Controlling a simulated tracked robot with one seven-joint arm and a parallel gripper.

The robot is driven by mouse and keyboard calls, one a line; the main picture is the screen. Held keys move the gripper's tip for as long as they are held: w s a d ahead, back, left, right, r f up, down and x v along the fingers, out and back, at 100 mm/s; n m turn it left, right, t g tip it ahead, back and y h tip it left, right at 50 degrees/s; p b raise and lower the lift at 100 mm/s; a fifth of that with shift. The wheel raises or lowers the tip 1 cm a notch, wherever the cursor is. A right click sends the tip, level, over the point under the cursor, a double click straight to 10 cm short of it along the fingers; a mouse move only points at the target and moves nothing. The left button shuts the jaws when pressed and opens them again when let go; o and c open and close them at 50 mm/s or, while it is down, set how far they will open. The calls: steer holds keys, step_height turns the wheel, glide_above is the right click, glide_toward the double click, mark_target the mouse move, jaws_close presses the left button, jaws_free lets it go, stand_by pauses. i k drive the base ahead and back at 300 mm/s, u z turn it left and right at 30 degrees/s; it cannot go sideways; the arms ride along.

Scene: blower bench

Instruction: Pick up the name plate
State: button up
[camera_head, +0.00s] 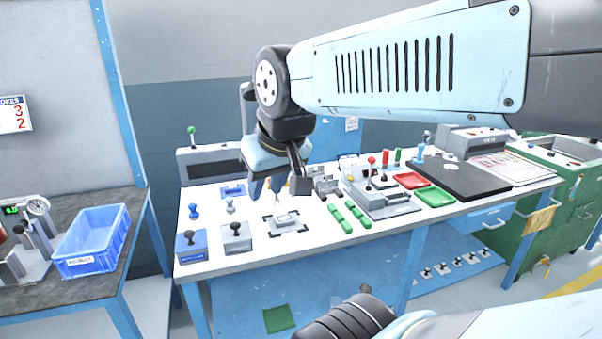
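My gripper (273,190) hangs from my arm, pointing down over the white bench top (330,232), left of its middle. I cannot tell how far apart its fingertips are or whether anything is between them. I cannot pick out the name plate for sure. A small flat grey piece (287,223) lies inside dark corner marks on the bench, just below my gripper in the picture. A flat blue piece (232,190) lies farther back to the left. Neither shows readable lettering.
Blue and grey blocks with dark knobs (236,237) stand at the front left. Green cylinders (336,213), a grey fixture (378,203) and red and green trays (434,198) lie to the right. A blue bin (90,243) stands on the left bench.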

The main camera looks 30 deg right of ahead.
mark_target(310, 171)
steer(key=i, duration=0.9)
steer(key=u, duration=0.05)
